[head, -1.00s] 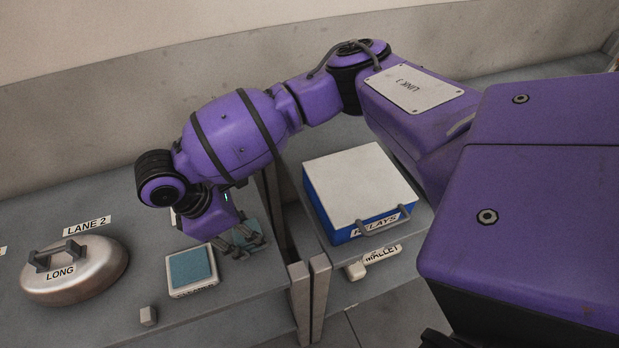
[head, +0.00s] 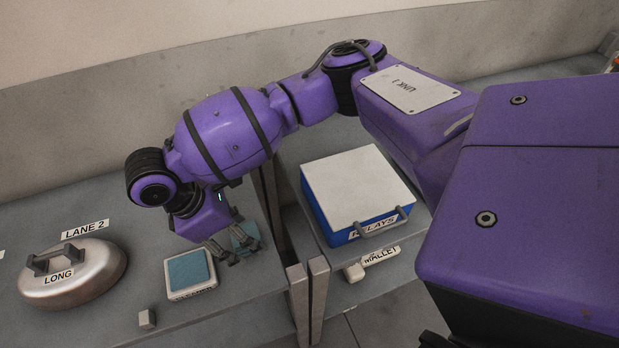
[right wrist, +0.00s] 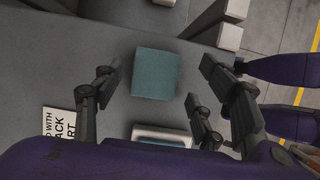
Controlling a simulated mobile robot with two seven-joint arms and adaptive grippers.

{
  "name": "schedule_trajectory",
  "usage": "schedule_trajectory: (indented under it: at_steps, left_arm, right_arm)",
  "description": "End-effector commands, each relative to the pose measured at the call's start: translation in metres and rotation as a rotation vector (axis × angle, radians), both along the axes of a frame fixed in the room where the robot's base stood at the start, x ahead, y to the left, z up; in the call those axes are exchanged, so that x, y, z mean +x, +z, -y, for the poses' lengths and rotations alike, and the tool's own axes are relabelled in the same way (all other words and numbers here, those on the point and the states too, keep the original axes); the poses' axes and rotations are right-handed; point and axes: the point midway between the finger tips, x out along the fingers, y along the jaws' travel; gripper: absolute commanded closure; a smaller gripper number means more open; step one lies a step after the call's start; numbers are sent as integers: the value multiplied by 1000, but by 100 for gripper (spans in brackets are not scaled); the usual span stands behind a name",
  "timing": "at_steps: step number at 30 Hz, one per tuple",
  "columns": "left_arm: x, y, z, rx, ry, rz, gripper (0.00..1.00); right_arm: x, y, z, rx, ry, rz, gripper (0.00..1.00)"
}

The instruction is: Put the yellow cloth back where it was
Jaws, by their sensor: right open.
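No yellow cloth shows in either view. A teal square piece (head: 245,236) lies on the grey table near its right edge, partly hidden by my right gripper (head: 232,246) in the head view. In the right wrist view the teal square (right wrist: 156,75) is between the spread fingers of my right gripper (right wrist: 160,68), with gaps on both sides. The right gripper is open and holds nothing. A second teal square (head: 190,268) sits in a pale shallow tray (head: 193,294) to the left of the gripper. My left gripper is not in view.
A round metal lid-like object marked LONG (head: 75,288) stands left, by the LANE 2 label (head: 85,229). A small pale block (head: 147,318) lies near the front. The blue RELAYS box (head: 345,232) stands right, across a gap, behind a MALLET label (head: 381,256).

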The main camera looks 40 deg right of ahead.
Motion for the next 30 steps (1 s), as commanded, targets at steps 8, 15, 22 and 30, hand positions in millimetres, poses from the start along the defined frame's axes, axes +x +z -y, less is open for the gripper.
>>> schedule_trajectory:
  at_steps: [8, 15, 22, 30]
  left_arm:
    - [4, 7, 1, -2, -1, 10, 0]
    - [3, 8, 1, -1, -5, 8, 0]
    - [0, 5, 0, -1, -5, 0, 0]
    - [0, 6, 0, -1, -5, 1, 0]
  right_arm:
    - [10, 62, -24, 1, 3, 9, 35]
    - [13, 92, -37, 2, 2, 9, 35]
    - [13, 98, -39, 0, 1, 5, 35]
    - [13, 97, -39, 2, 2, 4, 35]
